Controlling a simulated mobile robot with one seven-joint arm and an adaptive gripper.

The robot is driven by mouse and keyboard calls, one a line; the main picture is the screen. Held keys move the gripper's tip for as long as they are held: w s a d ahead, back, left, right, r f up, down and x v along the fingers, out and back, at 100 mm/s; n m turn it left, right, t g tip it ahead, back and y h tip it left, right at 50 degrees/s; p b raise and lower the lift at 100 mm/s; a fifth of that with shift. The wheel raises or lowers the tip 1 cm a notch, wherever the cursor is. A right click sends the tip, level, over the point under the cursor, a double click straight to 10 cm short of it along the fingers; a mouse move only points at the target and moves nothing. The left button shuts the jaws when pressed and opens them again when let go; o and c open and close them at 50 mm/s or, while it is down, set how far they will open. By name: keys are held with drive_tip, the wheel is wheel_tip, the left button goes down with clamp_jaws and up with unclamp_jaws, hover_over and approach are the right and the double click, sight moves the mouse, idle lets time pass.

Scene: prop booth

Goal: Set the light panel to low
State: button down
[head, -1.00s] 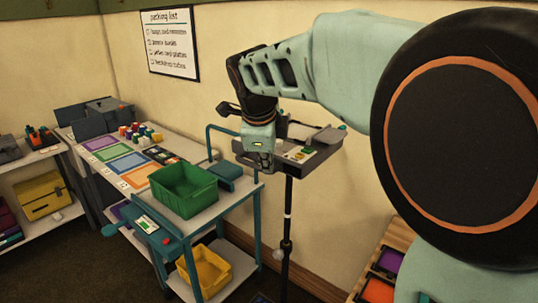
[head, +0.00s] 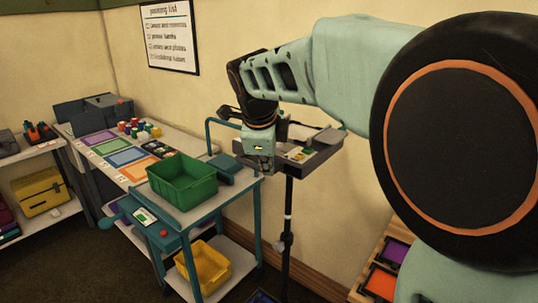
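A dark grey panel box (head: 318,157) is mounted on a black pole stand (head: 289,215) in front of the back wall. I take it to be the light panel. Its top face has a small green button and pale yellow patches at the right of my gripper; its setting is too small to read. My gripper (head: 260,171) points down over the left part of the panel and covers that part. I cannot tell whether it touches the panel. Its fingers are too small and dark to show whether they are open or shut.
A teal cart with a green bin (head: 182,184) and a yellow bin (head: 205,266) stands close at the left of the pole. A worktable with coloured mats (head: 125,158) is behind it. A wooden tray (head: 368,283) is at lower right.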

wheel_tip(320, 180, down, 24)
drive_tip(key=b, duration=1.9)
drive_tip(key=shift+d+r, duration=0.1)
